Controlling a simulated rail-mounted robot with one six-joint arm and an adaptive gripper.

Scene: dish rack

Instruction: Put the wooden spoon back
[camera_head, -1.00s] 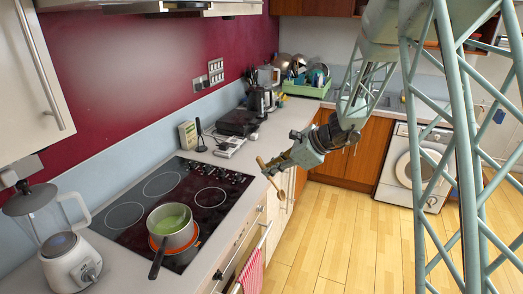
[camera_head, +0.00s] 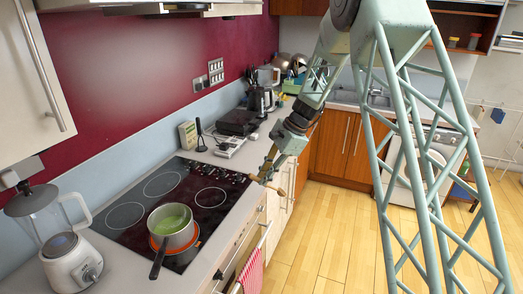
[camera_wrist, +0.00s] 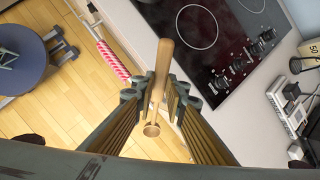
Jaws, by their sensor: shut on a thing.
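My gripper (camera_head: 268,172) is above the counter's front edge, right of the hob. It is shut on the wooden spoon, which it holds in the air. In the wrist view the spoon (camera_wrist: 161,72) lies between the two fingers of my gripper (camera_wrist: 157,95). Its handle points up in the picture and its round bowl end points toward the camera. In the head view only short ends of the spoon (camera_head: 280,190) show beside the fingers.
A pot (camera_head: 172,225) with green contents sits on the black hob (camera_head: 135,215). A blender (camera_head: 70,255) stands at the near left. Appliances and a kettle (camera_head: 262,98) line the back counter. A red striped towel (camera_head: 250,272) hangs at the front. The floor (camera_head: 330,240) is open.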

